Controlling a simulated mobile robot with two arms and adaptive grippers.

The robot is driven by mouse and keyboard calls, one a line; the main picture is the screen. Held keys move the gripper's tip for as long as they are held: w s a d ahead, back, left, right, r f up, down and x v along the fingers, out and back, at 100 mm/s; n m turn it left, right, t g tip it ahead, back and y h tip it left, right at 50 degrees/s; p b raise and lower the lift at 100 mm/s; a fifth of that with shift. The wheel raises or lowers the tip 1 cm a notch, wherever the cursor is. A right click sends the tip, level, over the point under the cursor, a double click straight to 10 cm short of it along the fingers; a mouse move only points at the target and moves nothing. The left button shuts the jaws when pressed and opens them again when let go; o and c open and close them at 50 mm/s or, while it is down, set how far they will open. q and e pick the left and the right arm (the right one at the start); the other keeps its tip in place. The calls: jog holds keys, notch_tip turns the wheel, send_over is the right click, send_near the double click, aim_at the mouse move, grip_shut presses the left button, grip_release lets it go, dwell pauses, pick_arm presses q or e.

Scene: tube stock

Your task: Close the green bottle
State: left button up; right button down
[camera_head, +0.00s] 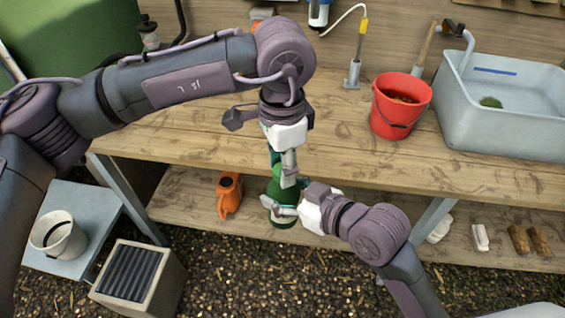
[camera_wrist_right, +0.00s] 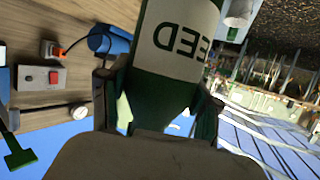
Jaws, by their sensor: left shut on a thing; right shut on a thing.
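The green bottle (camera_head: 284,221) stands out in front of the bench edge, held by my right gripper (camera_head: 283,207), which is shut around it. In the right wrist view the bottle (camera_wrist_right: 165,95) fills the middle, with a white label reading "EED" and a finger on each side. My left gripper (camera_head: 284,166) points down from above, right over the bottle, and is shut on a small green piece (camera_head: 275,157) that looks like the cap. The fingers partly hide the bottle's top, so I cannot tell whether the cap touches the neck.
The wooden bench top (camera_head: 190,135) is mostly clear. A red bucket (camera_head: 401,106) and a pale sink (camera_head: 510,105) stand on its right side. A white bucket (camera_head: 58,236) and a grated box (camera_head: 135,280) stand at lower left.

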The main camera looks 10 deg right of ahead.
pick_arm(q)
jog(key=o, duration=0.7)
jog(key=shift+c, duration=0.2)
jog(key=shift+r, duration=2.25)
jog(key=shift+c, duration=0.3)
